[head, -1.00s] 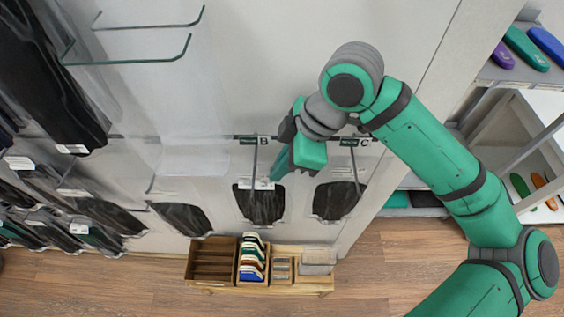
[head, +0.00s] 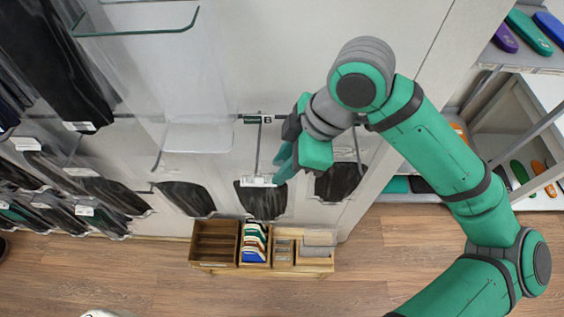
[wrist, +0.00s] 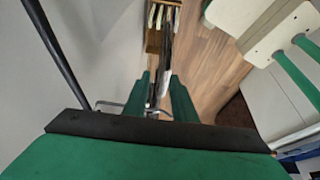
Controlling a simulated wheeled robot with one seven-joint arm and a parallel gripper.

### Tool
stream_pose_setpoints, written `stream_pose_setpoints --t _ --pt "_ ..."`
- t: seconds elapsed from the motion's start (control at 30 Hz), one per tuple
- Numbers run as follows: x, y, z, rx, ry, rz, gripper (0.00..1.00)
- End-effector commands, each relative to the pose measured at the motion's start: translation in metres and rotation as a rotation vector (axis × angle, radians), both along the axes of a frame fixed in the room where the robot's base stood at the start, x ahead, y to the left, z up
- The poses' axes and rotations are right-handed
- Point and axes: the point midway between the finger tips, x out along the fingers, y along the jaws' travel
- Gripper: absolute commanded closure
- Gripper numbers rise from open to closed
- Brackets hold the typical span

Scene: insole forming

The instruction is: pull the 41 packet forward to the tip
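A dark packet in clear wrap (head: 262,202) hangs on the hook marked B, with a white label (head: 258,181) at the hook's front tip. The number 41 is not readable on any packet. My gripper (head: 282,163) is just right of this hook, close to the label, pointing down and left. In the wrist view its two green fingers (wrist: 160,97) are apart, with the thin edge of a packet (wrist: 165,62) between them. A gap shows beside the edge, so the fingers do not look closed on it.
Another dark packet (head: 339,181) hangs to the right, partly behind my arm, and one (head: 187,198) to the left. A clear shelf (head: 198,137) juts out at left. A wooden organiser (head: 214,242) stands below. Shelves with coloured insoles (head: 528,32) are at right.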

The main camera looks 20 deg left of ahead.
Motion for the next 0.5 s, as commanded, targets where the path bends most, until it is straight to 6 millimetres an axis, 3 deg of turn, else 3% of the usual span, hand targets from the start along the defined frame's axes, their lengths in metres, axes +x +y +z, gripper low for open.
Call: stream_pose_setpoints --t 0.27,0.5 --pt "0.001 -0.001 0.002 -0.001 -0.001 -0.001 0.76" --pt "0.004 -0.011 0.031 0.0 -0.002 0.001 0.76"
